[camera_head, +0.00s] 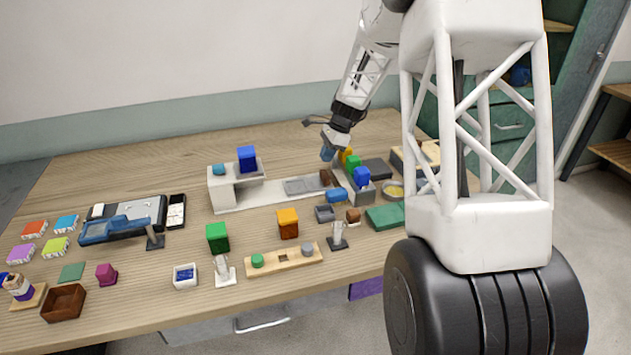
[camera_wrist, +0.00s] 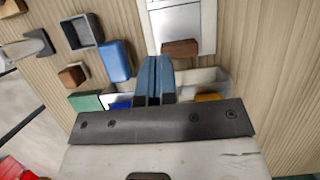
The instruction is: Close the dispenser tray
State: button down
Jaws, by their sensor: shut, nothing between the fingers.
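The white dispenser (camera_head: 222,188) stands at the middle of the table with a blue block on top. A flat grey tray piece (camera_head: 303,185) lies on its white base, to the right of the tower. A brown handle-like block (camera_head: 325,177) is at the tray's right end; it also shows in the wrist view (camera_wrist: 181,48), at the near end of the white and grey tray (camera_wrist: 180,14). My gripper (camera_head: 327,154) is just above and behind the brown block in the head view. In the wrist view its blue fingers (camera_wrist: 158,62) are together and empty, beside the brown block; contact is unclear.
A white bin (camera_wrist: 205,80) with coloured blocks lies under my gripper. A blue rounded block (camera_head: 337,195), a grey open box (camera_head: 324,214) and a brown cube (camera_head: 353,215) lie near the tray's front right. The table behind the dispenser is clear.

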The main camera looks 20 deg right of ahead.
aim_at(290, 193)
jog(key=shift+a+f, duration=0.1)
jog(key=shift+x, duration=4.9)
jog(key=shift+a, duration=3.8)
jog(key=shift+s, duration=0.1)
jog(key=v, duration=1)
